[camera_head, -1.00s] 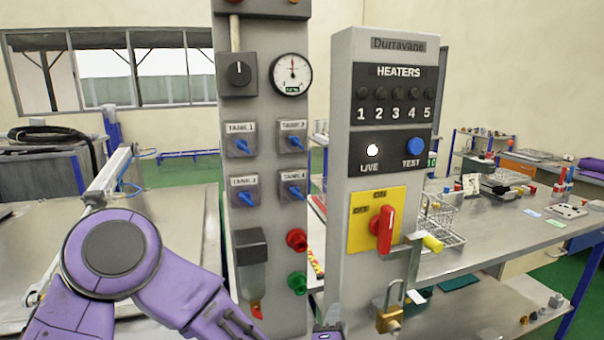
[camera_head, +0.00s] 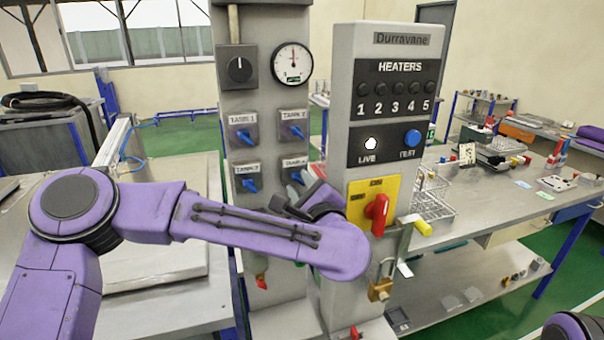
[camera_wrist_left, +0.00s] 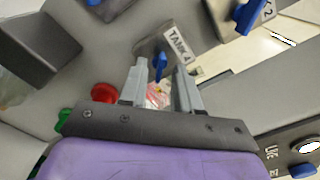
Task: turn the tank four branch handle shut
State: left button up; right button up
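The tank four branch valve carries a TANK 4 label (camera_head: 295,162) on the lower right of the grey column. Its blue handle shows in the left wrist view (camera_wrist_left: 160,66), lined up with the gap between my fingertips; my gripper mostly hides it in the head view. My left gripper (camera_head: 299,188) is in front of this valve. In the left wrist view its two grey fingers are apart, one on each side of the handle; I cannot tell whether they touch it. My right gripper is out of view.
Tank 1 (camera_head: 243,134), tank 2 (camera_head: 292,130) and tank 3 (camera_head: 247,184) handles are close by. The heater panel (camera_head: 392,120) stands just right, with a red switch (camera_head: 377,213) and a padlock (camera_head: 380,290). A bench (camera_head: 490,205) is behind it.

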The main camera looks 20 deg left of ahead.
pick_arm(q)
jog(key=shift+w+a, duration=0.15)
jog(key=shift+w, duration=0.2)
jog(key=shift+f, duration=0.1)
jog(key=shift+c, duration=0.3)
grip_shut()
